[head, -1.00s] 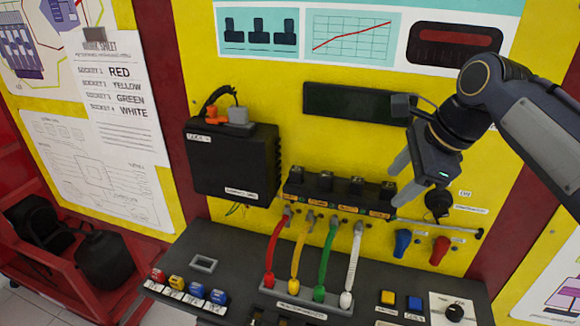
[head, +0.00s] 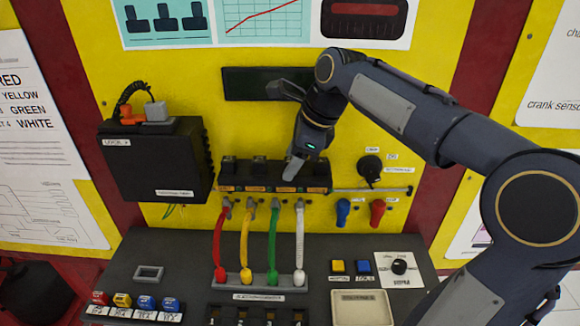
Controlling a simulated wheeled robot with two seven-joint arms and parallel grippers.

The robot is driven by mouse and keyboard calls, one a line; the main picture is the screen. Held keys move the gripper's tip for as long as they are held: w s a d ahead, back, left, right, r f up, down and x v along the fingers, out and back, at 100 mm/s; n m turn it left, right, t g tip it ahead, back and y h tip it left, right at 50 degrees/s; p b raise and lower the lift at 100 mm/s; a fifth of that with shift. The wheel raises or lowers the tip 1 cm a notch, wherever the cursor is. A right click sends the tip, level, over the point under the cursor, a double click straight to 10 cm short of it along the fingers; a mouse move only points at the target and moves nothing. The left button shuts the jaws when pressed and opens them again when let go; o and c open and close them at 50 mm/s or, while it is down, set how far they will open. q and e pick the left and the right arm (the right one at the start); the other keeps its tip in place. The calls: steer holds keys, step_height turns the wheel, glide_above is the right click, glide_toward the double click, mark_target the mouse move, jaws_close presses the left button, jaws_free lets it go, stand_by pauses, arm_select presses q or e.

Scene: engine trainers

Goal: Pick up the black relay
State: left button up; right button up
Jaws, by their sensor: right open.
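My right gripper (head: 288,128) is open and empty, in front of the yellow board and just above a row of black coil-like units (head: 270,172). One finger points down over the right end of that row; I cannot tell whether it touches. No part is clearly marked as the black relay. Several small dark pieces (head: 254,316) stand at the bottom edge, partly cut off, and could include it. Several coloured blocks (head: 122,300), red, yellow and blue, sit at the desk's left front. My left gripper is not in view.
Red, yellow, green and white cables (head: 272,245) run from the row to the desk (head: 190,255). A black box (head: 155,165) is mounted left. Blue (head: 343,212) and red (head: 377,212) connectors hang right. An empty rectangular frame (head: 149,272) lies on the desk.

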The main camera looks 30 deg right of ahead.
steer(key=c, duration=1.1)
